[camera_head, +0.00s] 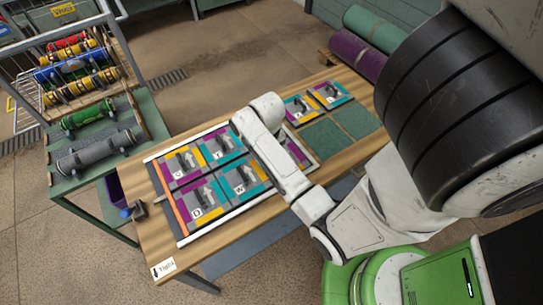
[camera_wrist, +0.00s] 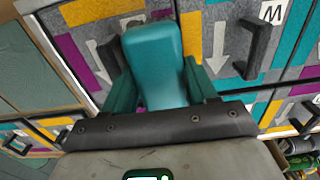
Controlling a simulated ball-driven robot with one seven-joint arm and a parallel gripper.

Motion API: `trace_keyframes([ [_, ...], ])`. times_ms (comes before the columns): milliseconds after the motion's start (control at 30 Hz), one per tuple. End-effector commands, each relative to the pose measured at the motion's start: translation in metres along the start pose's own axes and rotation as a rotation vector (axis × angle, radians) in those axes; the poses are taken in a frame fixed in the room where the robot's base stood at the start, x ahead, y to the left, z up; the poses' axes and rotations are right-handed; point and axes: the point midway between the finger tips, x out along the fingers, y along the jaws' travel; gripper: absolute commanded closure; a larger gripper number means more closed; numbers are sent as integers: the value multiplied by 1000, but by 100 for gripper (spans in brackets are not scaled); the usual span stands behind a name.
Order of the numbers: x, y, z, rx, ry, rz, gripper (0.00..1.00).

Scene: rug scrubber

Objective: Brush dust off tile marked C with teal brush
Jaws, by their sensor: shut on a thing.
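A teal brush block (camera_wrist: 153,62) stands in the wrist view between the two dark teal fingers of my gripper (camera_wrist: 162,88), which is shut on it. In the head view the framed board holds tiles marked D (camera_head: 204,208) and W (camera_head: 240,183), and an upper left tile (camera_head: 182,165) whose letter looks like C but is small. My arm hides part of the board, and my gripper is hidden there. I cannot make out dust or the brush's bristles.
The wooden table (camera_head: 155,237) also bears two lettered tiles and two plain green squares (camera_head: 355,120) at right. A green rack (camera_head: 125,165) with rolled rugs stands at left. Rolled mats (camera_head: 357,55) lie behind. Dark handles (camera_wrist: 258,48) stick up from the tiles.

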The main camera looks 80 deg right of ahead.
Motion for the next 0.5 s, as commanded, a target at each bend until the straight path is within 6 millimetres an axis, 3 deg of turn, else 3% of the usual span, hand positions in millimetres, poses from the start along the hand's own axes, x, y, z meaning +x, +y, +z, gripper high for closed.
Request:
trace_keyframes([
  [233,0,-1,-16,5,1,-5,79],
  [500,5,0,-16,-5,-4,0,79],
])
